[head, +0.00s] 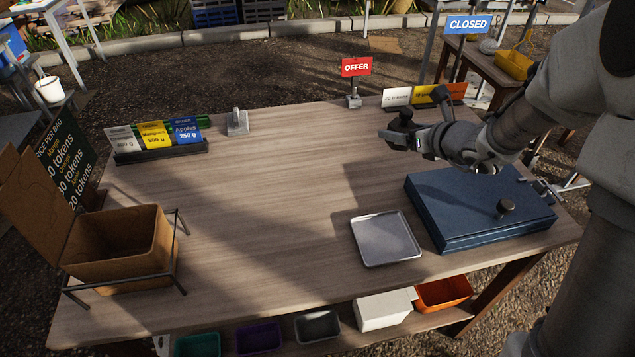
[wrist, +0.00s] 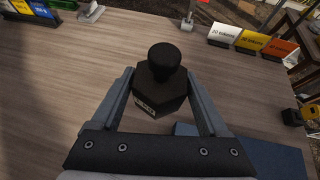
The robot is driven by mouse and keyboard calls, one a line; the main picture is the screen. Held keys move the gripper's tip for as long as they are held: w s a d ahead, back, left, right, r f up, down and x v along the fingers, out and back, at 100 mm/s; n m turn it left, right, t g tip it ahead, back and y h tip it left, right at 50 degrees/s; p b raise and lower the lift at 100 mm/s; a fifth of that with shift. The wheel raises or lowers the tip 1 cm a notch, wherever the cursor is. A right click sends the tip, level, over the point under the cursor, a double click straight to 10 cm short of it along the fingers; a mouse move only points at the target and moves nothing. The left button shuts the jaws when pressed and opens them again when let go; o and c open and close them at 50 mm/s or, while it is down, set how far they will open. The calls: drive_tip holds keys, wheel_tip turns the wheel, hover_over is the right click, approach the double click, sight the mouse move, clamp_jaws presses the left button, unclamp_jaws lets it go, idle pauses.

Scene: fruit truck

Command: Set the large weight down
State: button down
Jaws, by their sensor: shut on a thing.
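My gripper (wrist: 160,108) is shut on the large weight (wrist: 161,87), a dark block with a round knob on top. In the wrist view the weight sits between the two fingers, upright, with a pale label on its near side. In the head view my gripper (head: 412,140) holds the weight (head: 401,128) in the air over the right part of the table, behind the blue case. The gap between weight and table is hard to judge. A smaller dark weight (head: 505,207) stands on the blue case (head: 470,205).
A metal tray (head: 385,239) lies left of the blue case on the wooden table (head: 270,190). A brown box (head: 118,243) in a wire stand is at the left. Sign holders (head: 160,150) and a red OFFER sign (head: 356,67) stand along the back. The table's middle is clear.

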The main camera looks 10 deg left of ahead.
drive_tip(key=w+a+f+n+y+b, duration=0.1)
drive_tip(key=a+f+b, duration=0.3)
drive_tip(key=g+b, duration=0.1)
drive_tip(key=b, duration=0.4)
hover_over(323, 189)
drive_tip(key=shift+n, duration=0.4)
wheel_tip(323, 189, down, 8)
drive_tip(key=shift+w+a+r, duration=0.1)
drive_tip(key=shift+r, duration=0.05)
drive_tip(key=shift+f+b, duration=0.85)
drive_tip(key=shift+f, duration=1.1)
drive_tip(key=shift+f+b, duration=0.25)
drive_tip(key=shift+b, duration=0.05)
unclamp_jaws()
